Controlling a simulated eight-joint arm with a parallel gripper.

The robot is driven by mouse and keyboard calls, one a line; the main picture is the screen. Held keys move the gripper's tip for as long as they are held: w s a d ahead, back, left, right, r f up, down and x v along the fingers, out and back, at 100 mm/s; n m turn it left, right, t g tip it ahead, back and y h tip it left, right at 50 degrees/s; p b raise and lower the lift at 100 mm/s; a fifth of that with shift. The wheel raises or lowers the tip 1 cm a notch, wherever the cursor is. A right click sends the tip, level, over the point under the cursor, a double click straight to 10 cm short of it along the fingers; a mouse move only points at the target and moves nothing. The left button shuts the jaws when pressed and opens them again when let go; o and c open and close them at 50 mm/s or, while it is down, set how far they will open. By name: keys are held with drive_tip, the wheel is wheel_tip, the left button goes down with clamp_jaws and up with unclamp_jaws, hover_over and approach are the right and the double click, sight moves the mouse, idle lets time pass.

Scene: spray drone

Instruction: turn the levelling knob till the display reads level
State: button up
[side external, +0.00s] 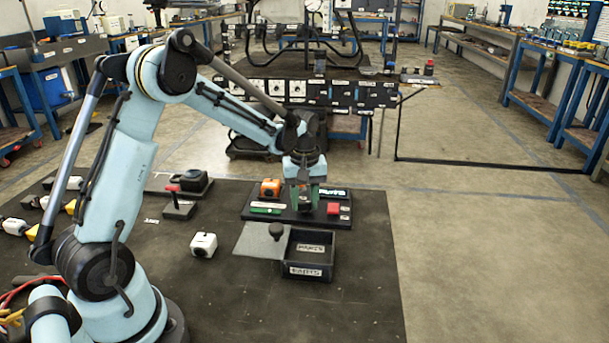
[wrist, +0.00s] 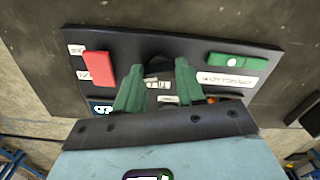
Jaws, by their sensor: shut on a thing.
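A dark panel board (side external: 255,215) lies on the black table mat. My gripper (side external: 305,200) points down over the board's middle. In the wrist view its green fingers (wrist: 158,82) stand on either side of the dark round levelling knob (wrist: 158,66), shut on it. The knob is mostly hidden by the gripper in the side view. The display (side external: 334,193) is a small lit screen at the board's back right; its reading is too small to make out. In the wrist view, part of what looks like the display (wrist: 102,108) shows beside the left finger, cut off by the gripper.
The board also carries a red block (side external: 333,208), a green part (side external: 265,207) and an orange device (side external: 270,188). In front are an open black parts tray (side external: 309,271) and a grey plate (side external: 255,243) with a dark knob. A white cube (side external: 203,244) stands left; the mat's front right is clear.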

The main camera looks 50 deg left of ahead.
sight(305, 201)
drive_tip(key=shift+m, duration=1.5)
drive_tip(key=o, duration=1)
drive_tip(key=shift+o, duration=0.2)
drive_tip(key=shift+r, duration=0.1)
wheel_tip(305, 201, up, 12)
